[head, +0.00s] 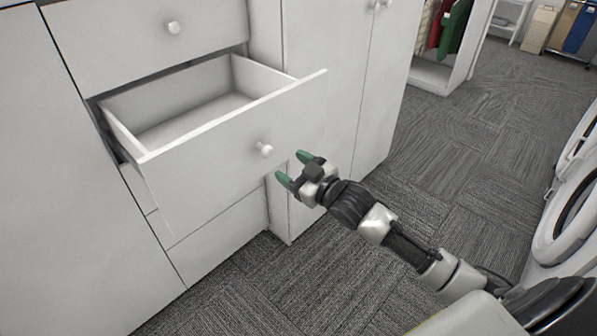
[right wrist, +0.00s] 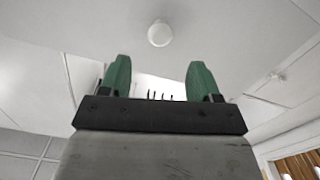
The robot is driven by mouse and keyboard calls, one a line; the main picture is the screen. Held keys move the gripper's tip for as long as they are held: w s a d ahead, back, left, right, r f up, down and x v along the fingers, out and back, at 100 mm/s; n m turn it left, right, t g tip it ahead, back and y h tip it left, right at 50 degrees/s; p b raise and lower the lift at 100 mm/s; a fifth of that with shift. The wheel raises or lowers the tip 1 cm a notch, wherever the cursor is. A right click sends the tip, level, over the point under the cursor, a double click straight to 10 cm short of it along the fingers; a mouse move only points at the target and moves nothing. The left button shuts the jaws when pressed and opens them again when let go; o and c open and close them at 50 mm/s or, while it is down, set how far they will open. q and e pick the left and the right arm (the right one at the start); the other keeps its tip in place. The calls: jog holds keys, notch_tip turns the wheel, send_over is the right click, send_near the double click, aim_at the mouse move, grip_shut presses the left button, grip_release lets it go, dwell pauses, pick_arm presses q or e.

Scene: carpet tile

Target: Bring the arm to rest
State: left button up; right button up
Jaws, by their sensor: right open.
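My right gripper (head: 294,168) is open and empty, with its green fingertips just in front of the open drawer's front, below and to the right of its round knob (head: 264,149). The fingers are apart in the right wrist view (right wrist: 159,80), and a round white knob (right wrist: 160,34) shows beyond them. A gap to the knob seems to show in the head view. My left gripper is not in view.
The white drawer (head: 215,135) is pulled out and looks empty. White cabinets (head: 325,70) stand behind it. An open closet with clothes (head: 452,28) is at the back. White round-doored appliances (head: 577,200) stand at the right. Grey carpet (head: 450,160) between is clear.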

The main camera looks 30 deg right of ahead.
jog(key=shift+v, duration=0.85)
jog(key=s+d+f+m+g+h, duration=0.1)
jog(key=d+f+g+h, duration=0.1)
jog(key=f, duration=0.7)
jog(key=s+d+f+m+g+h, duration=0.1)
jog(key=d+f+m+h, duration=0.1)
jog(key=f, duration=0.7)
jog(key=s+d+f+m+g+h, duration=0.1)
jog(key=s+f+g, duration=0.1)
jog(key=s+f, duration=0.5)
jog(key=s+f+g+h, duration=0.1)
jog(key=s+f+g, duration=0.1)
jog(key=f, duration=0.9)
jog(key=s+a+f+g, duration=0.2)
jog(key=s+f, duration=0.4)
jog(key=s, duration=0.6)
jog(key=s+a+f+g, duration=0.2)
jog(key=s+f+g, duration=0.2)
jog(key=s+f, duration=0.3)
jog(key=s+a+f+g, duration=0.2)
jog(key=s+f, duration=0.4)
jog(key=s, duration=1)
jog(key=shift+s+a+f+m+g, duration=0.3)
jog(key=shift+s+a+f+g, duration=0.1)
jog(key=shift+g, duration=0.1)
